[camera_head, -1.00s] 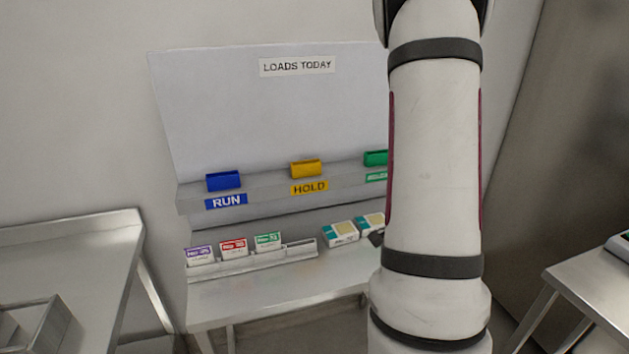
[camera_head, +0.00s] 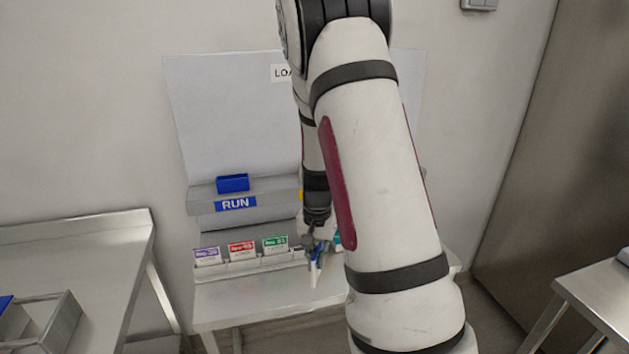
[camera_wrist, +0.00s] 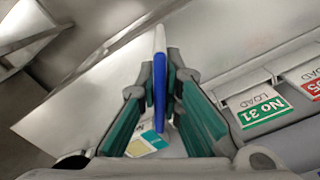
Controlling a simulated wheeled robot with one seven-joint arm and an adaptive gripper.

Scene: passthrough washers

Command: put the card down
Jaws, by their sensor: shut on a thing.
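My gripper (camera_wrist: 161,84) is shut on a card (camera_wrist: 160,45), seen nearly edge-on as a thin white and blue strip between the green-padded fingers. In the head view my gripper (camera_head: 317,247) is low over the table, at the right end of the card rack, with the card (camera_head: 315,274) pointing down. I cannot tell whether the card touches the table. The rack (camera_head: 250,269) holds purple, red and green-topped cards. My arm hides the board's middle and right.
The blue RUN holder (camera_head: 233,184) sits on the board's ledge. The steel table (camera_head: 250,300) is clear in front of the rack. A white, yellow and teal box (camera_wrist: 152,140) lies near my gripper. Another steel table (camera_head: 100,250) stands at left.

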